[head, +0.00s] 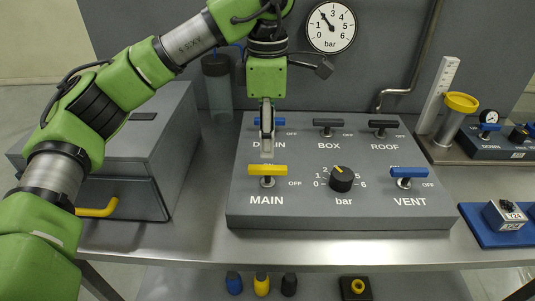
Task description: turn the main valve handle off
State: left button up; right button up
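The yellow MAIN valve handle (278,170) stands at the front left of the grey panel (345,212). Its bar lies crosswise, left to right, on a short metal stem, with OFF printed to its right; the print above it is mostly hidden. My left gripper (267,150) points down over the panel, just behind the yellow handle in the picture. It overlaps the blue DRAIN handle (280,122) and hides part of its label. The fingers show edge-on, so their gap and any contact cannot be told. My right gripper is out of view.
The panel also carries black BOX (328,122) and ROOF (383,124) handles, a blue VENT handle (408,172) and a black knob (341,178). A pressure gauge (331,27) hangs behind. A grey box (140,150) stands left, a blue tray (490,236) right.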

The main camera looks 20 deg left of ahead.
pick_arm(q)
jog(key=shift+r, duration=2.8)
